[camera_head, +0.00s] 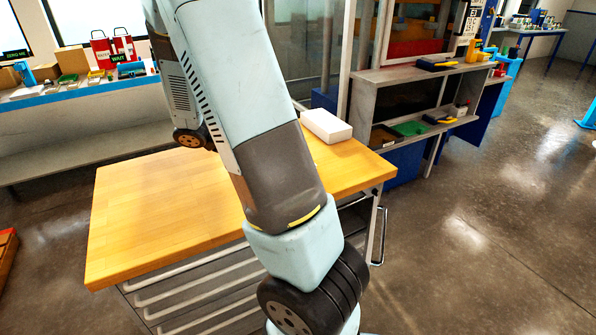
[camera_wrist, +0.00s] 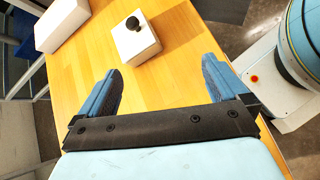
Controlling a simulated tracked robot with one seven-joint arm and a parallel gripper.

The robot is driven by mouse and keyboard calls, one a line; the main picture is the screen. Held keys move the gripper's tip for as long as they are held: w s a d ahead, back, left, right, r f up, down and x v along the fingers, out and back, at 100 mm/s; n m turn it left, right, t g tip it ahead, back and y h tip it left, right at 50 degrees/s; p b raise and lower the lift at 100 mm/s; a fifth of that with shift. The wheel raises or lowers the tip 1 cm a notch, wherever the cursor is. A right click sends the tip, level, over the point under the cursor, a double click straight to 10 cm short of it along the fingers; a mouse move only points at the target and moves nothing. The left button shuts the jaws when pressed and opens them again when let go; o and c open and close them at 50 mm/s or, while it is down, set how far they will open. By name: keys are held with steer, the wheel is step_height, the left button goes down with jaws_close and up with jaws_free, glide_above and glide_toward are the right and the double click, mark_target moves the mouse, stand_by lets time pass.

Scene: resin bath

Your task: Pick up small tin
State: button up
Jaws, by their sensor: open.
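In the wrist view, a small dark round object (camera_wrist: 133,23), which may be the small tin, sits on top of a white block (camera_wrist: 138,42) on the wooden worktop (camera_wrist: 185,75). My gripper (camera_wrist: 161,66) is open and empty, with its two blue fingers spread wide. The block and the dark object lie beyond the fingertips, a little left of the middle between them, and nothing touches the fingers. In the head view my arm hides the dark object, its block and my gripper.
A larger white box (camera_wrist: 62,25) lies left of the block; it also shows in the head view (camera_head: 326,125) at the worktop's back right. A grey shelf unit (camera_head: 408,77) stands behind on the right. Bare worktop (camera_head: 150,215) shows left of my arm.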

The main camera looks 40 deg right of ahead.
steer(key=w+d+f+n+h, duration=0.1)
steer(key=f, duration=0.1)
steer(key=w+d+f+n+h, duration=0.1)
steer(key=f+n, duration=0.1)
steer(key=w+d+f+n+h, duration=0.1)
steer(key=d+f, duration=0.1)
steer(key=shift+w+f+n, duration=0.1)
steer(key=shift+w+n, duration=0.2)
steer(key=shift+n, duration=0.1)
steer(key=shift+h, duration=0.3)
steer(key=x, duration=1.3)
steer(key=shift+d+f, duration=0.2)
steer(key=shift+d, duration=0.15)
steer(key=c, duration=1.7)
steer(key=shift+r, duration=0.1)
